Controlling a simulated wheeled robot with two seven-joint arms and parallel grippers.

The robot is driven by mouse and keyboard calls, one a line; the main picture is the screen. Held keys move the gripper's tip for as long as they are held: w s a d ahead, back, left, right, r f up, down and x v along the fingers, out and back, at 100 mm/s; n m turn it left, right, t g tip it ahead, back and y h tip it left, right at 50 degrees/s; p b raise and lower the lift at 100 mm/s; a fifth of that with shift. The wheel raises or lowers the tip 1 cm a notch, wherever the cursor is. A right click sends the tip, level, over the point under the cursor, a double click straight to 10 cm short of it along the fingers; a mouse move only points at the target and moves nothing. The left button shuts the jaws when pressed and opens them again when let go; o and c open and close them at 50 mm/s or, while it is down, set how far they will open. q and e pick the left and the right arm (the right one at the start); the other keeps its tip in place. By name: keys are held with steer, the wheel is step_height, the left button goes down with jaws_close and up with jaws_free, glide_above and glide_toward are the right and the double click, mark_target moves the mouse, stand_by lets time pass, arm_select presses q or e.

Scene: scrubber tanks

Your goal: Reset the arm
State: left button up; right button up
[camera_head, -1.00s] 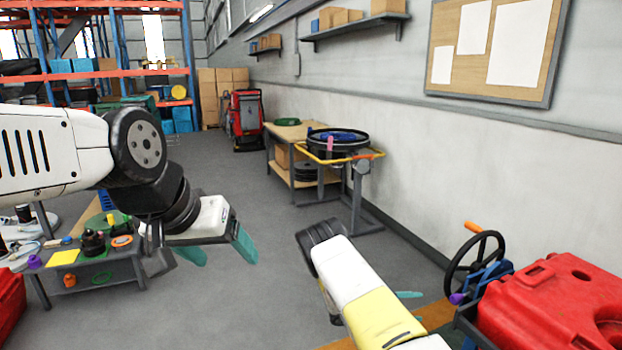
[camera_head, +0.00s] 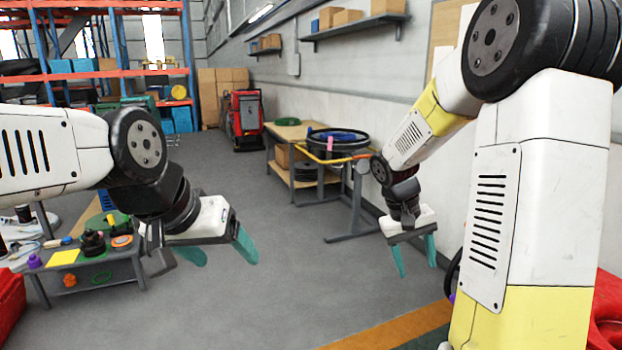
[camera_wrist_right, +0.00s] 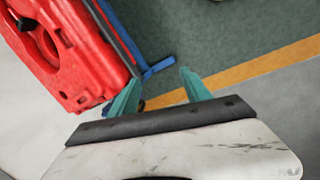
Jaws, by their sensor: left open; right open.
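My left gripper (camera_head: 220,252) hangs at the left of the head view, its teal fingers apart and empty above the grey floor. My right arm is raised and bent across the right of the head view. My right gripper (camera_head: 415,258) points down at the end of it, open and empty, near the orange floor stripe. In the right wrist view the teal fingers of the right gripper (camera_wrist_right: 160,90) are spread with nothing between them. A red tank (camera_wrist_right: 70,45) lies to the left of them, apart from the fingers.
The red tank (camera_head: 608,315) is mostly hidden behind my right arm. A low grey table (camera_head: 125,270) with small parts stands at left. A workbench (camera_head: 290,130) and a round black tray on a stand (camera_head: 335,143) line the wall. The middle floor (camera_head: 270,300) is clear.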

steer(key=s+a+r+t+y, duration=0.3)
steer(key=s+a+r, duration=0.2)
steer(key=s+r, duration=0.1)
steer(key=s+a+r+t+y, duration=0.2)
steer(key=s+a+r+t, duration=0.1)
steer(key=s+r, duration=0.4)
steer(key=s+a, duration=0.1)
steer(key=s, duration=0.1)
steer(key=shift+s+a+r+y, duration=0.2)
steer(key=shift+s+a+y, duration=0.1)
steer(key=shift+a+y, duration=0.1)
steer(key=shift+c, duration=0.3)
